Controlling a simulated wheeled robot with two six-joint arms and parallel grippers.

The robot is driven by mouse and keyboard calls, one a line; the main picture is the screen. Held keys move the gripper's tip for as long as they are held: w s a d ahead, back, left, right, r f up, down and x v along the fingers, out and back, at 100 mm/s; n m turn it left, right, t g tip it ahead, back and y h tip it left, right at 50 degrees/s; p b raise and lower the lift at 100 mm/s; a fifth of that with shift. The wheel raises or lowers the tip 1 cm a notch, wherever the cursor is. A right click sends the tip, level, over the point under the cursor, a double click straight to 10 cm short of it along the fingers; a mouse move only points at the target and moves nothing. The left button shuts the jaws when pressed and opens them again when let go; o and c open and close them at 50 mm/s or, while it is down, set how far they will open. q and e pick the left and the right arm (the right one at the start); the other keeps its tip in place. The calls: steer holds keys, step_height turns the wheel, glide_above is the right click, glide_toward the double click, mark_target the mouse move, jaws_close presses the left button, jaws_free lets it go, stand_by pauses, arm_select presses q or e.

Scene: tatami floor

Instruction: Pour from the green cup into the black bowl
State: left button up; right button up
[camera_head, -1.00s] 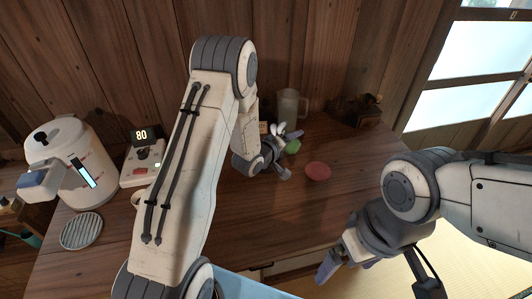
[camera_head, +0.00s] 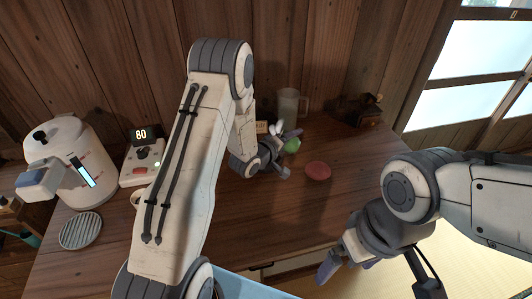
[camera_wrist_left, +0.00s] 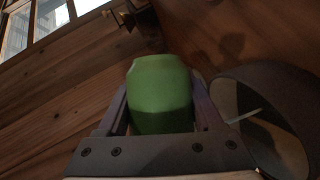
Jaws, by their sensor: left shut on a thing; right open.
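The green cup (camera_head: 292,146) is held above the wooden table, right of my left forearm in the head view. It fills the middle of the left wrist view (camera_wrist_left: 160,92), its lower part in shadow. My left gripper (camera_head: 289,152) is shut on it, with a finger on each side. A dark rounded shape, apparently the black bowl (camera_wrist_left: 285,88), is at the right of the wrist view, beside the gripper. In the head view I cannot make out the bowl; my left arm hides part of the table. My right gripper (camera_head: 347,266) is open and empty near the table's front edge.
A red disc (camera_head: 318,171) lies right of the cup. A white kettle (camera_head: 70,158) and a device reading 80 (camera_head: 142,160) stand at left.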

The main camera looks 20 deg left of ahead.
arm_select(q)
steer(key=shift+f+n+b, duration=0.2)
steer(key=shift+n+b, duration=0.2)
stand_by(0.4)
steer(key=shift+a+r+n+t+h, duration=0.2)
steer(key=shift+a+n+h, duration=0.1)
steer(key=shift+a, duration=0.15)
steer(key=shift+a+r+n+t+h, duration=0.2)
steer(key=shift+a+n+h, duration=0.1)
steer(key=shift+a, duration=0.15)
stand_by(0.6)
steer(key=shift+a+r+n+t+h+b, duration=0.3)
steer(key=shift+r+n+t+h, duration=0.15)
steer(key=shift+n, duration=0.55)
stand_by(1.0)
